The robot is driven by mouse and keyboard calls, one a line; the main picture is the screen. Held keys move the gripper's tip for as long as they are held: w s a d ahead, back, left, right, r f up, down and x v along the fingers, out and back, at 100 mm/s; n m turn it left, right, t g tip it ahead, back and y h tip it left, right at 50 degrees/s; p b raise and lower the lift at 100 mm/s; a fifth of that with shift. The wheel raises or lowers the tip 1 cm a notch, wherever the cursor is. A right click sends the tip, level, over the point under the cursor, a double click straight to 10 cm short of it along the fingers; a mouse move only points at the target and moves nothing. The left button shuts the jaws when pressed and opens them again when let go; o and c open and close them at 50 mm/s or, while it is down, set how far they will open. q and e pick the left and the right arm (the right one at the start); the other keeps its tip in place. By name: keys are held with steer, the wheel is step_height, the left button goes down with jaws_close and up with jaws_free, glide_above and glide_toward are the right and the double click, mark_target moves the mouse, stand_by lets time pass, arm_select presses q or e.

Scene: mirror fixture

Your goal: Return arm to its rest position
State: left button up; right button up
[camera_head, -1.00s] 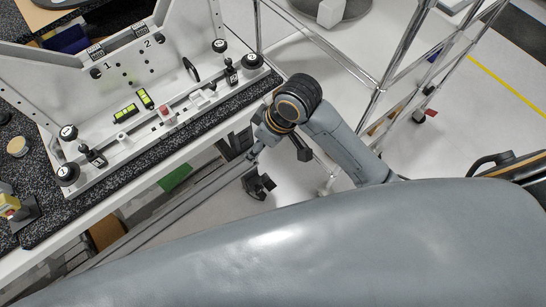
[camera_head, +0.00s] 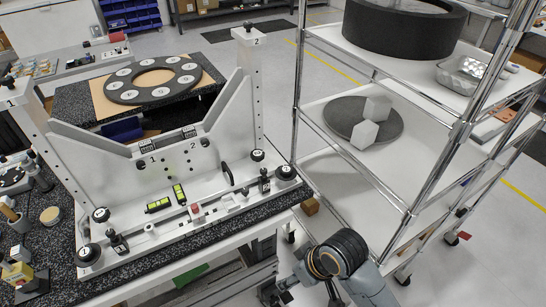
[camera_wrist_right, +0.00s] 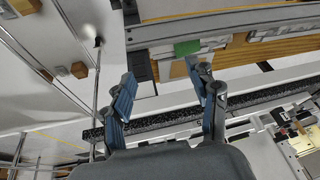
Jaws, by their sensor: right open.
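My right arm's gripper (camera_head: 275,292) is low in the head view, beside the front edge of the bench and below the mirror fixture. Part of it is cut off by the bottom of the picture. In the right wrist view its two blue-padded fingers stand wide apart, and the gripper (camera_wrist_right: 160,78) is open with nothing between them. My left gripper is in neither view.
The white mirror fixture (camera_head: 150,178) stands on a dark speckled bench top (camera_head: 232,222). A wire-frame shelf cart (camera_head: 345,150) stands close on the right, with two white blocks on a grey disc (camera_head: 338,115). Floor shows between bench and cart.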

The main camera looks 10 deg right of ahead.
steer(key=s+d+f+m+h+b, duration=0.1)
steer(key=s+d+f, duration=0.1)
steer(key=f, duration=0.9)
steer(key=s+d+f+m+b, duration=0.1)
steer(key=d+f+b, duration=0.15)
steer(key=f, duration=0.75)
steer(key=s+d+f+m+h+b, duration=0.1)
steer(key=s+d+f, duration=0.15)
steer(key=f, duration=0.85)
steer(key=s+d+f+g+b, duration=0.1)
steer(key=s+d+f, duration=0.2)
steer(key=s+f, duration=0.5)
steer(key=s+d+f+g+h+b, duration=0.1)
steer(key=s+d+f, duration=0.1)
steer(key=s+f, duration=0.7)
steer(key=s, duration=0.6)
steer(key=shift+s+d+f+m, duration=0.15)
steer(key=shift+s+d+m, duration=0.05)
steer(key=shift+d+m, duration=0.2)
